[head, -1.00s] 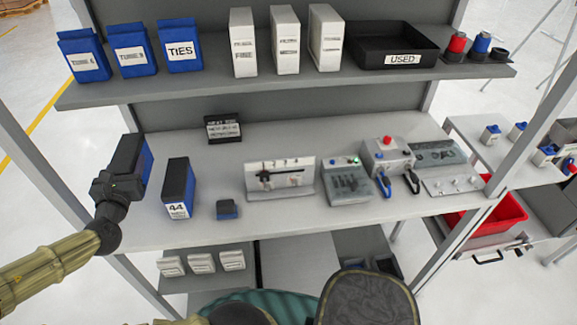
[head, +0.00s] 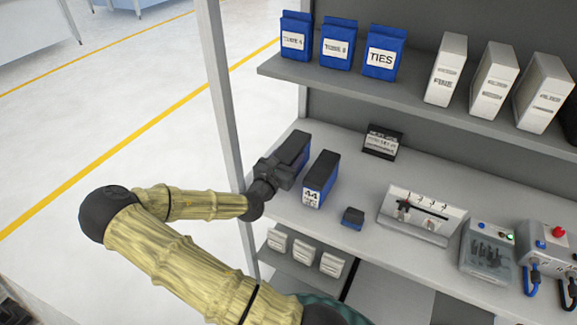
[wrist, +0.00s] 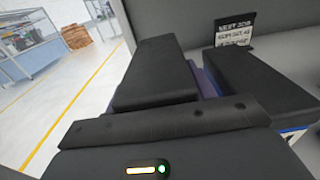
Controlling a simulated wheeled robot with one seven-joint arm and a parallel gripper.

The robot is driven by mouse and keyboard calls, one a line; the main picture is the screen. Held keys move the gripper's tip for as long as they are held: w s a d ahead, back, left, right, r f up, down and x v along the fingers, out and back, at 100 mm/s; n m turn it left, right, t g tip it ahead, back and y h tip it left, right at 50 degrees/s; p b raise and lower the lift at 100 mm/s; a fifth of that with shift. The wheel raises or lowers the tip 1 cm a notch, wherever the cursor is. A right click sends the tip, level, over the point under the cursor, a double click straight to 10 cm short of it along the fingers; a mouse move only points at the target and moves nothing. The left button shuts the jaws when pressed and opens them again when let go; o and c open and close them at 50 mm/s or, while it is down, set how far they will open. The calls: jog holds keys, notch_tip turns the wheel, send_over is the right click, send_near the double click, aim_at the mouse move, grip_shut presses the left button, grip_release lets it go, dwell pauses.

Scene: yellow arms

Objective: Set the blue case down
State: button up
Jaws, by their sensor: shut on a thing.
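The blue case (head: 301,164) has a dark top and a blue side. It is upright at the left end of the grey worktop, beside a similar case labelled 44 (head: 320,180), with a narrow gap between them. My gripper (head: 281,167) is shut on the blue case from its left front side. I cannot tell whether the case's base touches the worktop, as the gripper hides part of it. In the wrist view, the dark top of the case labelled 44 (wrist: 262,85) shows at the right, close to the held case.
A shelf post (head: 222,90) stands just left of my gripper. A small blue-and-black block (head: 352,218) lies right of the labelled case. A black sign (head: 382,142) stands behind.

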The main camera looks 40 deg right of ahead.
jog(key=shift+f, duration=1.8)
jog(key=shift+f, duration=0.15)
jog(key=o, duration=1.3)
jog(key=shift+a, duration=0.1)
jog(key=b+v, duration=0.1)
jog(key=v, duration=1.1)
jog(key=shift+b, duration=0.4)
